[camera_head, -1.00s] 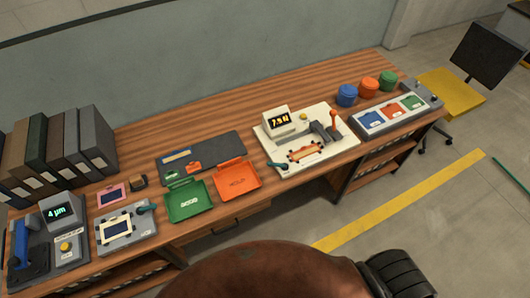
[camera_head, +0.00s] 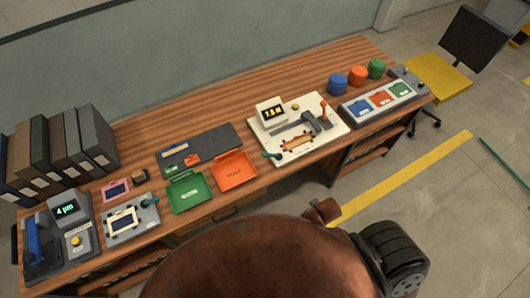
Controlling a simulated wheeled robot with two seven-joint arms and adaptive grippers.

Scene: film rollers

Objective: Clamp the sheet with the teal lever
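A grey fixture (camera_head: 131,219) at the front left of the bench holds a cream frame around a dark blue sheet (camera_head: 122,222). A teal lever (camera_head: 150,200) sits at its upper right corner. A second teal lever (camera_head: 271,155) is at the left front corner of a white station (camera_head: 326,143), beside an orange-brown framed piece (camera_head: 297,142). Whether either lever is pressed down on a sheet is too small to tell. Neither gripper shows in the head view.
A green tray (camera_head: 188,192) and an orange tray (camera_head: 235,169) lie between the two stations. A pink frame (camera_head: 116,190) lies behind the grey fixture. Binders (camera_head: 58,150) stand at the left. Three lidded pots (camera_head: 357,76) stand at the right.

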